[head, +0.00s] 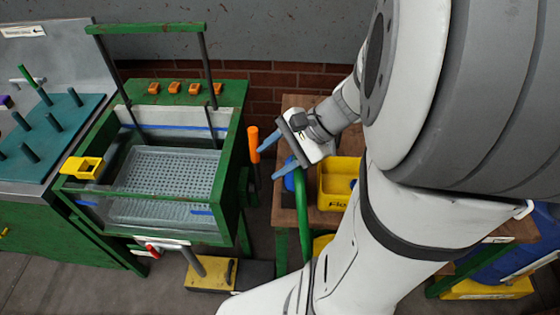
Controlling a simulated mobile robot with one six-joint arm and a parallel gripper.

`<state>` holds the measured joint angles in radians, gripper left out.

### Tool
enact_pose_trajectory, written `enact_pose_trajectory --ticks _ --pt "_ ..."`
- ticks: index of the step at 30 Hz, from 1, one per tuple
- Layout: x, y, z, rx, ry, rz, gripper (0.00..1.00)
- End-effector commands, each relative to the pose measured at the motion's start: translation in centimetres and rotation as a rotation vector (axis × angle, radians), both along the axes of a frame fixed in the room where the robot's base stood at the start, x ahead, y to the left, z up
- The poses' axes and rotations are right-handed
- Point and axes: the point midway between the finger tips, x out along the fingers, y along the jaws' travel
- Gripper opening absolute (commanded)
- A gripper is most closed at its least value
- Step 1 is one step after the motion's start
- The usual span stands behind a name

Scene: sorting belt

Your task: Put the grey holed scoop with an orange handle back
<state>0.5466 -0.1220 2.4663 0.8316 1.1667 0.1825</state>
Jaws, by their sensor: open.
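An orange handle (254,145) stands nearly upright beside the right side of the green-framed tank, with a darker stem below it. I take it for the scoop's handle; its grey holed head cannot be made out. My gripper (268,161) is open and empty, with its two blue fingers pointing left toward the handle. The upper fingertip appears close to the handle; whether it touches cannot be told.
The green-framed tank (233,130) holds a perforated grey basket (165,180). A teal pegboard (60,115) stands left. A yellow bin (338,180) stands on a wooden bench behind my arm. A yellow-and-black pedal (212,274) is on the floor.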

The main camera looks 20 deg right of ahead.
Motion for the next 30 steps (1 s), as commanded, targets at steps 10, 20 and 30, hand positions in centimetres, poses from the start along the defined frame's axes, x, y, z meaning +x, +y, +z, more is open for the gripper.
enact_pose_trajectory --ticks 10,20,30 --pt "-4.6 2.0 1.5 -0.735 -0.315 0.848 0.48" --pt "-4.3 0.8 3.0 -0.937 -0.437 1.059 0.48" --pt "-4.3 0.9 3.0 -0.933 -0.434 1.056 0.48"
